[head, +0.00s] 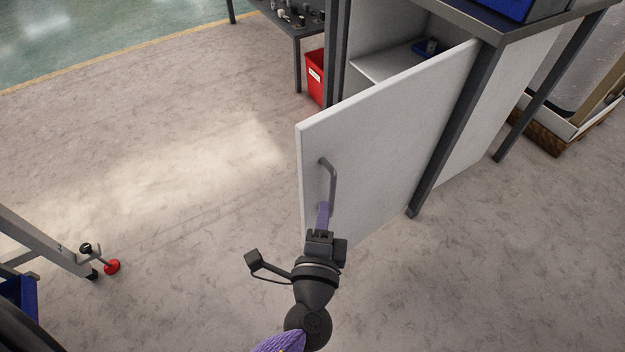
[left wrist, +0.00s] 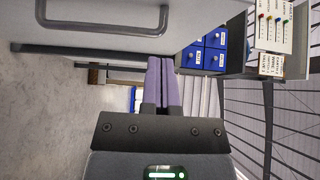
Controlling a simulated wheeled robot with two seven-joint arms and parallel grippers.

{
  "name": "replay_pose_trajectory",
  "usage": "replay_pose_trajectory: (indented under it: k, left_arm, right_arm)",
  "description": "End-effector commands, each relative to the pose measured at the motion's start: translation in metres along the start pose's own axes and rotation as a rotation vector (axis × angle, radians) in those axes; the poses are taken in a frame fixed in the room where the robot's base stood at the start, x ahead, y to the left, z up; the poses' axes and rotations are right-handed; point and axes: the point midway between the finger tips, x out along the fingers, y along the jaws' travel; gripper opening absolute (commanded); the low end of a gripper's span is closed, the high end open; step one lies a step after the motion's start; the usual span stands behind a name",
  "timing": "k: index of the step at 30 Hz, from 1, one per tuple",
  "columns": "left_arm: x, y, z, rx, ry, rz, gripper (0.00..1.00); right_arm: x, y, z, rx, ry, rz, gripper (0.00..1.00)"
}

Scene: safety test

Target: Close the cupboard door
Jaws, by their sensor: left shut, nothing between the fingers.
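The white cupboard door (head: 385,145) stands open in the head view, swung out from the cupboard (head: 400,45) under the workbench. A grey bar handle (head: 333,178) is on the door's outer face near its free edge. My left gripper (head: 323,212) has its purple fingers at the lower end of the handle in the head view. In the left wrist view the fingers (left wrist: 161,82) are together with nothing between them. The handle (left wrist: 105,25) and door (left wrist: 190,18) show above them there. I cannot tell whether the fingers touch the door. My right gripper is not in view.
A red bin (head: 316,78) stands beside the cupboard at the back. Bench legs (head: 455,135) are close to the door. Floor (head: 170,170) to the left is mostly clear.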

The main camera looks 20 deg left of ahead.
Motion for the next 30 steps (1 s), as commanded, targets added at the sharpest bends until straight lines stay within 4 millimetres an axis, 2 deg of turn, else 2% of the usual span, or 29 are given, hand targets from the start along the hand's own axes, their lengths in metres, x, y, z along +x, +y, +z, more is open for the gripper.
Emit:
replay_pose_trajectory:
  k: [6,10,15,26,30]
  left_arm:
    - [0.045,0.001,0.004,0.001,0.000,0.000,0.00]
    - [0.058,0.001,0.018,0.000,0.001,0.001,0.00]
    - [0.067,0.001,0.027,0.001,0.001,0.002,0.00]
    - [0.068,0.001,0.029,0.001,0.003,0.003,0.00]
    - [0.075,0.003,0.035,0.003,0.022,0.003,0.00]
  right_arm:
    - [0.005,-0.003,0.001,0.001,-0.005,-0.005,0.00]
    - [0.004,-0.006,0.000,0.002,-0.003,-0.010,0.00]
    - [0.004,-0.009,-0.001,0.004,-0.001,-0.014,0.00]
    - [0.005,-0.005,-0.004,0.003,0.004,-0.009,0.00]
    - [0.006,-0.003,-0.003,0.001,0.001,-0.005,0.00]
